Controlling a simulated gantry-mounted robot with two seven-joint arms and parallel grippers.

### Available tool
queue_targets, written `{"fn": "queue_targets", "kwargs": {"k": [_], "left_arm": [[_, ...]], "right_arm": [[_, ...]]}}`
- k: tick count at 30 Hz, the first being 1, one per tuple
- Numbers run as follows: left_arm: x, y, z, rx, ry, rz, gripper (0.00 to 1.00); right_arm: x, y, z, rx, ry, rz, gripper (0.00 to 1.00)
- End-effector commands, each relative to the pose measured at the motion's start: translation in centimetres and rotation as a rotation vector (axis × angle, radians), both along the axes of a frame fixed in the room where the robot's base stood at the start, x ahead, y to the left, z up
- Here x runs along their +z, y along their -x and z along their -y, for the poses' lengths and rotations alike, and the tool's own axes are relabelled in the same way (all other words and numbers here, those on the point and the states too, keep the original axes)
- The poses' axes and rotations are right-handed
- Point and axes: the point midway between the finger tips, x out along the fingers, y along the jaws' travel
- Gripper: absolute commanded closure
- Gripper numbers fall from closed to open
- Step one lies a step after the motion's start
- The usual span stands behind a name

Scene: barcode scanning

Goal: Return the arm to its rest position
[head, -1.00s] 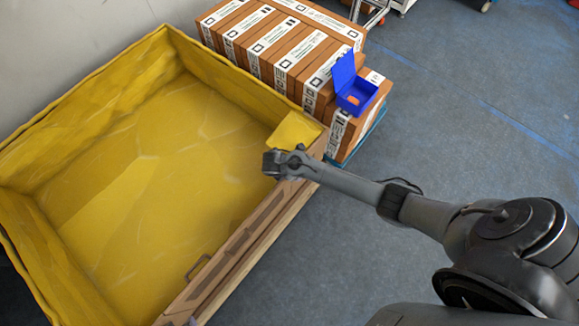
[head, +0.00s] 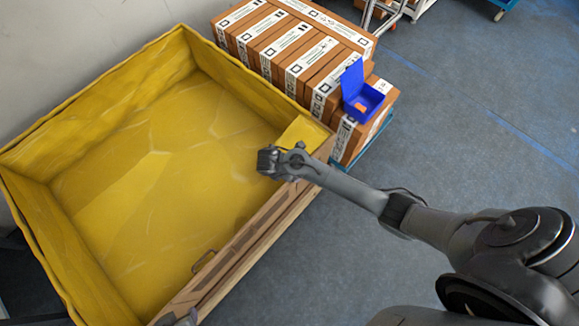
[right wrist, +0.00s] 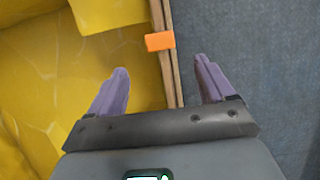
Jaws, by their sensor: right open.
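My right arm (head: 400,212) reaches in from the right in the head view. Its gripper (head: 268,160) is over the right wall of the yellow-lined crate (head: 265,212), near the yellow flap at its far right corner. The crate wall (right wrist: 168,70) runs between and beyond the fingers. A small orange block (right wrist: 160,41) appears at that wall, ahead of the fingers. I do not make out my left gripper.
A row of brown boxes with white labels (head: 290,45) stands behind the crate. An open blue bin (head: 362,98) with an orange item inside sits on the boxes at the right end. A small grey piece (head: 180,318) at the bottom edge is unclear. Grey floor (head: 480,140) is free at right.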

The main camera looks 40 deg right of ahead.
Motion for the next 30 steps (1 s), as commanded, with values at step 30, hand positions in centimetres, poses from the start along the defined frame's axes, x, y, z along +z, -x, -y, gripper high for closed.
{"fn": "queue_targets", "kwargs": {"k": [30], "left_arm": [[0.2, 0.0, -0.2, -0.004, -0.007, -0.001, 0.62]], "right_arm": [[3.5, 22.6, -5.1, -0.771, -0.379, 0.135, 0.18]]}}
